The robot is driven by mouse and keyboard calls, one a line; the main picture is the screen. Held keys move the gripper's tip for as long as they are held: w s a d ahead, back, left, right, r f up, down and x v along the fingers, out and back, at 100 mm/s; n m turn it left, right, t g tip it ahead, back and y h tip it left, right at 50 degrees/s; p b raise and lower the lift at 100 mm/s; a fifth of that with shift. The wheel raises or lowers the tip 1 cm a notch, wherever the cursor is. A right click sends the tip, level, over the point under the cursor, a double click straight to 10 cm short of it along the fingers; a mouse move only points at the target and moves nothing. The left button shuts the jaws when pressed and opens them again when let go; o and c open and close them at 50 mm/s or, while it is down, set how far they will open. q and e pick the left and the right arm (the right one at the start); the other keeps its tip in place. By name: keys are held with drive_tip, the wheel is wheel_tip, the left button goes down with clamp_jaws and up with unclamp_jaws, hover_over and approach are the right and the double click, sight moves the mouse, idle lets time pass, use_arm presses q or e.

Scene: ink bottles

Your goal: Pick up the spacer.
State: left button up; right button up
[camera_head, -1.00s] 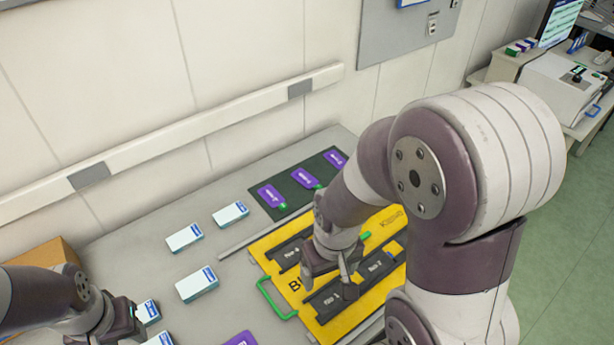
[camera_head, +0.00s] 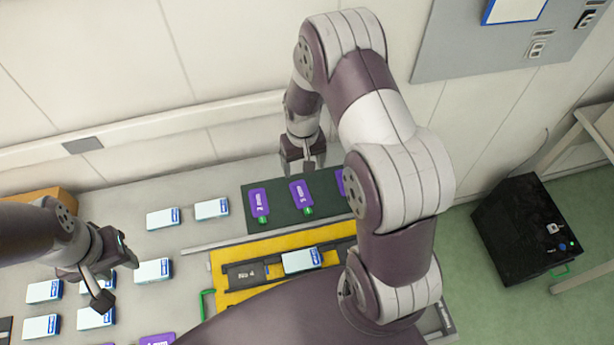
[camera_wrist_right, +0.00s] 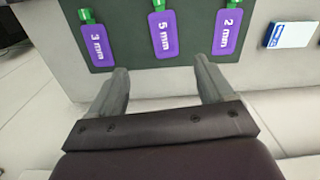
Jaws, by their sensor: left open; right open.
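Three purple spacers with green tabs lie on a dark green mat (camera_head: 232,204): the 2 mm one (camera_head: 259,204), the 5 mm one (camera_head: 301,194) and the 3 mm one (camera_head: 341,182), which my right arm mostly hides in the head view. In the right wrist view they read 3 mm (camera_wrist_right: 96,45), 5 mm (camera_wrist_right: 164,36) and 2 mm (camera_wrist_right: 228,32) from left to right. My right gripper (camera_head: 304,163) is open and empty behind the mat; its fingers (camera_wrist_right: 160,70) point toward the 5 mm spacer, apart from it. My left gripper (camera_head: 114,276) is open over the left table.
Several white-and-blue boxes (camera_head: 162,218) lie on the grey table, some near the left gripper. A yellow tray (camera_head: 225,258) in front of the mat bears one such box (camera_head: 302,260). The wall stands close behind the mat. A black case (camera_head: 530,230) is on the floor right.

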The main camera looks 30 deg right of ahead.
wheel_tip(320, 180, down, 4)
drive_tip(key=a+p, duration=0.1)
drive_tip(key=a, duration=0.1)
drive_tip(key=p, duration=0.3)
hover_over(301, 194)
wheel_tip(301, 194, down, 5)
drive_tip(key=shift+w+d+f, duration=0.1)
drive_tip(key=shift+d, duration=0.05)
drive_tip(key=shift+a+f, duration=0.2)
drive_tip(key=shift+f, duration=1.15)
drive_tip(key=c, duration=0.7)
drive_tip(key=shift+d, duration=0.1)
drive_tip(key=c, duration=0.4)
use_arm(q)
drive_tip(key=r, duration=0.1)
drive_tip(key=a+r, duration=0.1)
drive_tip(key=r, duration=0.1)
drive_tip(key=shift+a+r, duration=0.35)
